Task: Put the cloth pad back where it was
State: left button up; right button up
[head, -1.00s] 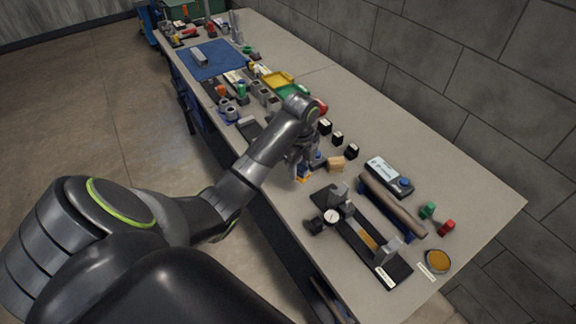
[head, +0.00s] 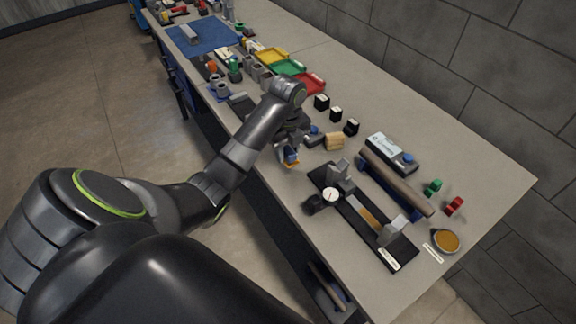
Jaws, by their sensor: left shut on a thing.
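My left gripper (head: 291,150) reaches over the bench's front edge, left of a tan block (head: 334,142). My right gripper is not in view.
A black fixture with a dial gauge (head: 330,195) lies in front right of the gripper. Behind it are a rod on a blue stand (head: 396,180) and a grey meter (head: 386,150). A round orange-filled dish (head: 446,241) sits near the right end. Coloured trays (head: 287,68) stand farther back.

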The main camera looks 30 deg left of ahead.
aim_at(288, 160)
pick_arm(q)
jog(key=shift+f+b, duration=0.4)
jog(key=shift+f, duration=1.5)
jog(key=shift+f, duration=0.1)
jog(key=o, duration=0.9)
